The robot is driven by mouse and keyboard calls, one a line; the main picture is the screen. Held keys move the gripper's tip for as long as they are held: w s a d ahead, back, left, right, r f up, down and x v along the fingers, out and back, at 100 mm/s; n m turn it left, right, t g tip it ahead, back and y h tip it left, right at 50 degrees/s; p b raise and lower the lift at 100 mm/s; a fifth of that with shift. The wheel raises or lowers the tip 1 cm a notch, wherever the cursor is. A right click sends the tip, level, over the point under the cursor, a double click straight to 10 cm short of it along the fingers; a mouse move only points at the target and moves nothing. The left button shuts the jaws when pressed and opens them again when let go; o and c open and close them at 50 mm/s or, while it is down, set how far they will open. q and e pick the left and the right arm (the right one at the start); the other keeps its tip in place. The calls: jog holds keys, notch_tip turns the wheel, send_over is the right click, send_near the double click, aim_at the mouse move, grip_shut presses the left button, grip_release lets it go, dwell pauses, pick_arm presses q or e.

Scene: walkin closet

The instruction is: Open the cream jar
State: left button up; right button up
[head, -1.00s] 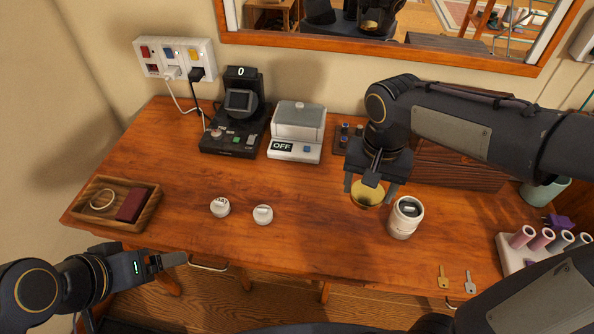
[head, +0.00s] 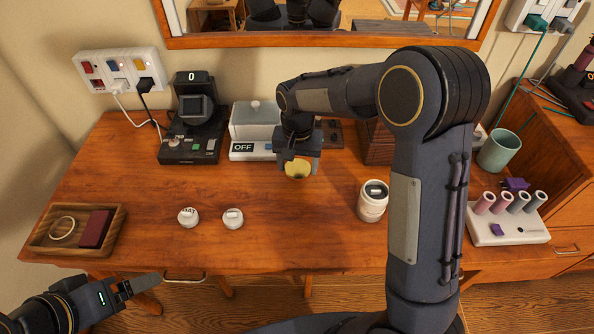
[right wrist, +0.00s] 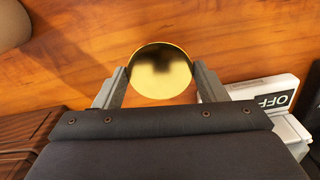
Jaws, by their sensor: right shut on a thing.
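A round gold lid (head: 298,171) is held between the fingers of my right gripper (head: 297,166). It also shows in the right wrist view (right wrist: 162,70), gripped at its sides. The lid is above the tabletop, near the front of the grey box marked OFF. A white jar (head: 371,206) stands upright on the table to the right of the lid, apart from it. Its top shows no gold lid, and something dark shows there. My left gripper (head: 140,286) is low at the left, near the table's front edge, with nothing visible in it. Its finger gap is unclear.
Two small white round pieces (head: 188,217) (head: 233,219) lie on the table. A wooden tray (head: 112,248) is at left, a black device (head: 190,150) and the OFF box (head: 252,125) at the back. A white holder (head: 510,232) is at right. The front middle is clear.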

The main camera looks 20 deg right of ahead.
aim_at(297, 167)
notch_tip(297, 167, down, 4)
jog(key=shift+w+r, duration=0.15)
jog(key=shift+r, duration=0.1)
jog(key=shift+f, duration=0.1)
jog(key=o, duration=1.1)
